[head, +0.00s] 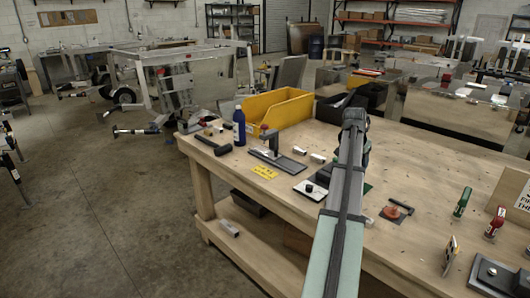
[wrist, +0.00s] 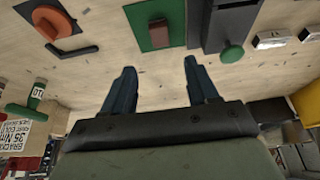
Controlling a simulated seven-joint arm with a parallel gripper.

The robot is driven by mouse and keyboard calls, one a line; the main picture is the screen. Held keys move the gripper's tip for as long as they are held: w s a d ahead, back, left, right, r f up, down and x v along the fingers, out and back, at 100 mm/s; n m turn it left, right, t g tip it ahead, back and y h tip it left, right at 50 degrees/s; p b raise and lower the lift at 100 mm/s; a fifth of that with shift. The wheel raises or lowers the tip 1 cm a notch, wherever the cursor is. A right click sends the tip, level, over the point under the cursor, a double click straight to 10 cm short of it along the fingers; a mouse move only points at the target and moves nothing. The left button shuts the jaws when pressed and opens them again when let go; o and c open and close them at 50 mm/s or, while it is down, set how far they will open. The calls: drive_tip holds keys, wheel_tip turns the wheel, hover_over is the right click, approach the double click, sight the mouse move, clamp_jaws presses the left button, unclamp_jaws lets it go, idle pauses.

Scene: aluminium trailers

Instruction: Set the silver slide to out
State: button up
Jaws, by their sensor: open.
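Two small silver-white blocks, (head: 300,151) and (head: 318,157), lie on the workbench (head: 440,165) left of my arm in the head view. In the wrist view, silver blocks show at the top right, one whole (wrist: 270,38) and one cut by the edge (wrist: 311,31). One may be the silver slide, but I cannot tell which or read its setting. My gripper (wrist: 160,68) is open and empty above the bench, with the blocks to the right of its fingers in the wrist view. In the head view my arm hides the fingers.
In the wrist view, a dark plate with a green knob (wrist: 231,55) and a green plate with a brown block (wrist: 160,33) lie ahead of the fingers. An orange knob (wrist: 52,23) is left. A yellow bin (head: 278,108) and blue bottle (head: 239,127) stand farther back.

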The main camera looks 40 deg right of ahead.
drive_tip(key=shift+w+a, duration=0.15)
drive_tip(key=shift+w, duration=0.2)
drive_tip(key=shift+c, duration=1.3)
drive_tip(key=w+a, duration=0.1)
drive_tip(key=w, duration=0.3)
drive_tip(key=w+a+n, duration=0.1)
drive_tip(key=w+a, duration=0.1)
drive_tip(key=w, duration=0.2)
drive_tip(key=w+a+n, duration=0.1)
drive_tip(key=w+a, duration=0.1)
drive_tip(key=w, duration=0.2)
drive_tip(key=shift+a+t, duration=0.15)
drive_tip(key=shift+t, duration=0.15)
approach(276, 150)
wheel_tip(276, 150, up, 3)
drive_tip(key=w+a, duration=0.1)
drive_tip(key=w, duration=0.2)
drive_tip(key=d+f+m, duration=0.1)
drive_tip(key=f, duration=0.3)
drive_tip(key=s+d+f+m+g, duration=0.1)
drive_tip(key=d+f, duration=0.1)
drive_tip(key=f, duration=0.2)
drive_tip(key=s+d+f+m, duration=0.1)
drive_tip(key=d+f+m, duration=0.1)
drive_tip(key=f, duration=0.2)
drive_tip(key=shift+f, duration=0.25)
drive_tip(key=shift+c, duration=0.3)
